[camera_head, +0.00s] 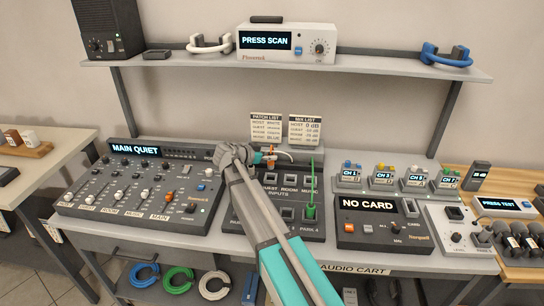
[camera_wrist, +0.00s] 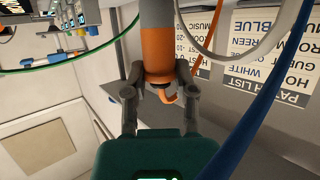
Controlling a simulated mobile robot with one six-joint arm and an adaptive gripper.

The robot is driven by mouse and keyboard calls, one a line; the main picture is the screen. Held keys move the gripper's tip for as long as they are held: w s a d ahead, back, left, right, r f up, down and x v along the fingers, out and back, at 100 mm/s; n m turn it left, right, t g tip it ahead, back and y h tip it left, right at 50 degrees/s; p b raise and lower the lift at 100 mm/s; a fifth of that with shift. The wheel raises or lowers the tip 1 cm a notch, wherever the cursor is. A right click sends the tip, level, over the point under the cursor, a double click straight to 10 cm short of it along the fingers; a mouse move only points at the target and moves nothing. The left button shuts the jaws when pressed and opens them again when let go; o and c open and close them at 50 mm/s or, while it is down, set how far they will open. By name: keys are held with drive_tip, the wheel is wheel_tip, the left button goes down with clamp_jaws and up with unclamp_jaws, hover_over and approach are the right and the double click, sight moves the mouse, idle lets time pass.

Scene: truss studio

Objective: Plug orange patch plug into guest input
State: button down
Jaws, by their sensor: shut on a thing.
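My gripper (camera_head: 262,157) is above the back part of the dark patch panel (camera_head: 265,222) in the head view. In the wrist view my gripper (camera_wrist: 157,72) has its two fingers closed around an orange plug (camera_wrist: 158,48) with a grey upper part. The orange plug's tip and any contact with a socket are hard to make out. The panel has a row of sockets labelled GUEST, ROOM and MUSIC; the guest input (camera_head: 270,179) lies just below my gripper. A green plug (camera_head: 310,211) stands in the PARK 4 socket.
White, green and blue cables cross close to my gripper in the wrist view. Two list cards (camera_head: 266,126) stand behind the panel. A mixer (camera_head: 140,190) is to the left, and a NO CARD unit (camera_head: 378,222) to the right. A shelf (camera_head: 350,68) runs above.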

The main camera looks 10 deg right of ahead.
sight(269, 168)
drive_tip(key=shift+f+b, duration=2.25)
drive_tip(key=shift+f, duration=0.25)
drive_tip(key=shift+w, duration=0.15)
drive_tip(key=shift+f+b, duration=0.6)
drive_tip(key=shift+b, duration=0.05)
drive_tip(key=c, duration=0.7)
unclamp_jaws()
drive_tip(key=shift+a+r, duration=0.1)
drive_tip(key=shift+a, duration=0.05)
